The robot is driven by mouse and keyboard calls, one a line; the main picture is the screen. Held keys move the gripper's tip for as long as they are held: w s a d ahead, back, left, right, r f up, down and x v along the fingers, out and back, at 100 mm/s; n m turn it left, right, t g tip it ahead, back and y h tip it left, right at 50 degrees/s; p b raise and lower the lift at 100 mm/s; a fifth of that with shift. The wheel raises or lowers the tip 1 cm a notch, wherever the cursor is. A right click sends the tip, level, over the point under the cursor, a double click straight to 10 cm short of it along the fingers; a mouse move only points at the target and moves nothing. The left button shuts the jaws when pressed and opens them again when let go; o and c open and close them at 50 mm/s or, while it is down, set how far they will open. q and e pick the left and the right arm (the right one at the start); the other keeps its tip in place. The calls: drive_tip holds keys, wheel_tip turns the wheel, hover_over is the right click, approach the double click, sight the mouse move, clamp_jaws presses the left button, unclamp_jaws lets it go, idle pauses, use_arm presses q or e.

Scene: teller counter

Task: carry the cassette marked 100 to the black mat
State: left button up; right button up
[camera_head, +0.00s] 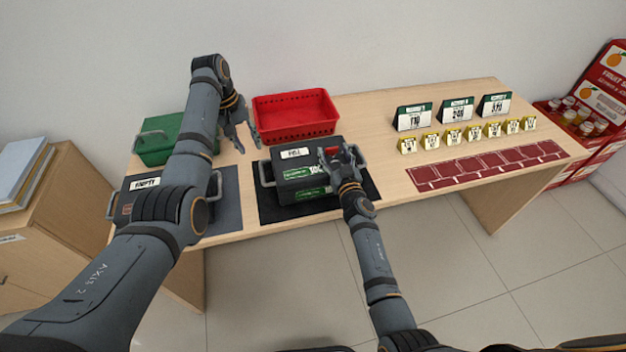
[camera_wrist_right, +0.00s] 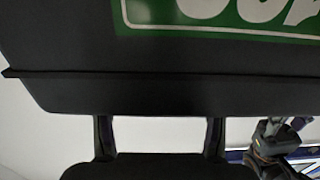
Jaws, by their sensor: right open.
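The dark cassette marked 100 (camera_head: 300,183) has a FULL tag and a green label, with a grey handle at each side. It appears to sit flat on the black mat (camera_head: 268,209), whose edges show around it. My right gripper (camera_head: 342,160) is at the cassette's right end, by the handle, with its fingers open. In the right wrist view the cassette's dark wall and green label (camera_wrist_right: 220,14) fill the top, above the two spread fingers (camera_wrist_right: 160,135). My left gripper (camera_head: 248,142) is open and empty, above the table behind the cassette's left end.
A cassette tagged EMPTY (camera_head: 150,200) sits on a grey mat (camera_head: 229,205) at left, partly behind my left arm. A green box (camera_head: 160,140) and a red basket (camera_head: 295,117) stand behind. Price signs (camera_head: 457,110), yellow tags (camera_head: 453,138) and a red strip (camera_head: 485,166) occupy the right side.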

drive_tip(key=s+d, duration=0.2)
drive_tip(key=s, duration=0.9)
drive_tip(key=shift+s, duration=0.4)
